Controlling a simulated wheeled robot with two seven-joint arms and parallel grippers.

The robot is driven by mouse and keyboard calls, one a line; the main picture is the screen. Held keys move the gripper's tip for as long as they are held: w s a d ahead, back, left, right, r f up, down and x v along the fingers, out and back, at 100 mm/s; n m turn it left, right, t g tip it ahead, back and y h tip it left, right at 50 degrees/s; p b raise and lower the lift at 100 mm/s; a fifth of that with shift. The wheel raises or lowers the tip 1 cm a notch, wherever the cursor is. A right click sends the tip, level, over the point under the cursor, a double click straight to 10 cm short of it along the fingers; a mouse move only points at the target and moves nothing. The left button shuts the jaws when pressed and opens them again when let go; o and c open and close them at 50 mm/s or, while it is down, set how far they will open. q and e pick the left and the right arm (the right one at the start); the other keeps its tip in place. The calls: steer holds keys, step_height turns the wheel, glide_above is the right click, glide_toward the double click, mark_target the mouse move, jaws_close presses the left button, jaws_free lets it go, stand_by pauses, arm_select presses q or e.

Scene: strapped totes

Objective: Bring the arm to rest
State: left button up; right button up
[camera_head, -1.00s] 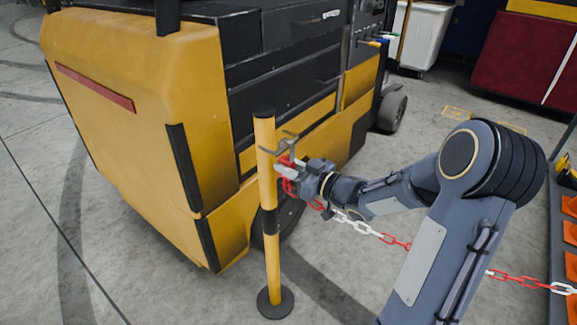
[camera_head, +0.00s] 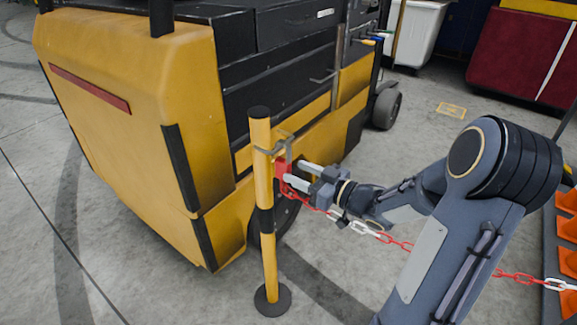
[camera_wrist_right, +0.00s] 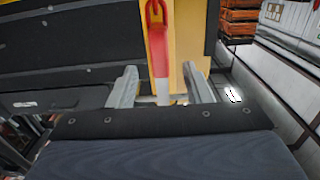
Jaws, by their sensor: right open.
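My right gripper (camera_head: 302,174) is open beside the upper part of a yellow and black post (camera_head: 265,185). In the right wrist view its two fingers (camera_wrist_right: 162,88) stand apart, with a red chain end piece (camera_wrist_right: 158,45) between and beyond them. In the head view the red end piece (camera_head: 281,176) hangs at a grey hook (camera_head: 284,147) on the post. A red and white chain (camera_head: 360,228) runs from it to the lower right, passing behind my right arm. I cannot tell whether a finger touches the red piece. My left gripper is not in view.
A large yellow and black vehicle (camera_head: 120,110) stands close behind the post. A white bin (camera_head: 418,35) and a dark red object (camera_head: 515,55) stand at the back right. Orange cones (camera_head: 566,228) are at the right edge. The grey floor at the front left is clear.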

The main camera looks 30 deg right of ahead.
steer(key=s+d+r+m+g+h, duration=0.1)
steer(key=s+r+m+g+h, duration=0.25)
steer(key=s+m+h, duration=0.45)
steer(key=s+a+f+n+g+y+p, duration=0.1)
steer(key=s+a+f+g+y, duration=0.2)
steer(key=s+a, duration=0.5)
steer(key=s+a+f+n+g+y, duration=0.1)
steer(key=s+a+g+y, duration=0.1)
steer(key=s+a+g, duration=0.4)
step_height(320, 180, up, 20)
steer(key=s+t+p, duration=0.1)
steer(key=s+p, duration=0.1)
steer(key=p, duration=1.8)
steer(key=shift+a+f, duration=0.15)
steer(key=shift+a, duration=0.2)
steer(key=shift+t, duration=0.25)
